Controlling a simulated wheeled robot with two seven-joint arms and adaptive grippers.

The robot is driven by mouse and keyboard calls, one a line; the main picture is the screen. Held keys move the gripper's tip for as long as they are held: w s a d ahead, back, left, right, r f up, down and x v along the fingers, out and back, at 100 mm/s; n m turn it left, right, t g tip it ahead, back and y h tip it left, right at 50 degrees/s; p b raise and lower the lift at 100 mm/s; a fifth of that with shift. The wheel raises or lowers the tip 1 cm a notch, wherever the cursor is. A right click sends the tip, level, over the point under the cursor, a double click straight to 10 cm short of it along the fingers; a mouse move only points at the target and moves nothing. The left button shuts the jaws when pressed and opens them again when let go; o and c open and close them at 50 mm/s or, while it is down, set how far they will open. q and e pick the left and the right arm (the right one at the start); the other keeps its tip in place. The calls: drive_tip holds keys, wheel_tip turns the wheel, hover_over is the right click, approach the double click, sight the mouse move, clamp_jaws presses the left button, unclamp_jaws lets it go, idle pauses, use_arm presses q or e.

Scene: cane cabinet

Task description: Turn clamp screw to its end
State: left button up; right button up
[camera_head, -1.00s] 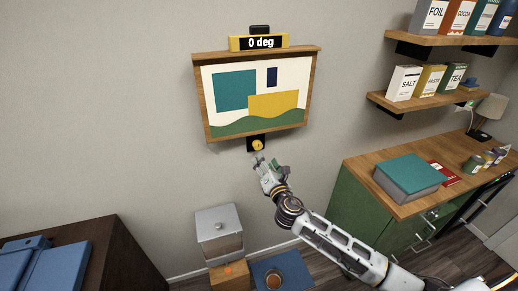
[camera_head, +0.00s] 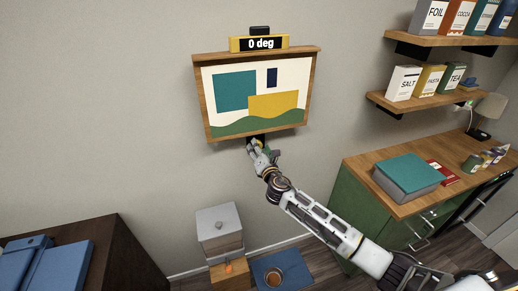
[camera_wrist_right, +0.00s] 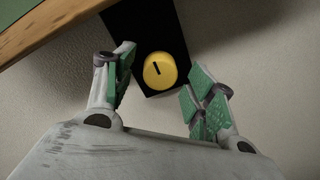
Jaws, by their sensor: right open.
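The clamp screw (camera_wrist_right: 159,71) is a round yellow knob with a dark line on its face, on a black plate (camera_wrist_right: 128,20) under the framed picture (camera_head: 258,97). In the right wrist view it lies between and just beyond the open fingers of my right gripper (camera_wrist_right: 163,92), with a gap on both sides. In the head view my right gripper (camera_head: 260,150) is just below the picture and hides the knob. The yellow display (camera_head: 260,43) above the picture reads 0 deg. My left gripper is not in view.
A green cabinet (camera_head: 357,207) with a wooden top stands at the right, bearing a teal-covered box (camera_head: 409,175). Shelves (camera_head: 432,108) hang above it. A grey box (camera_head: 219,222) stands below the picture. A dark cabinet (camera_head: 122,260) is at the lower left.

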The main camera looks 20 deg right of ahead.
drive_tip(key=shift+w, duration=0.35)
drive_tip(key=shift+c, duration=0.3)
drive_tip(key=c, duration=1)
drive_tip(key=shift+o, duration=0.2)
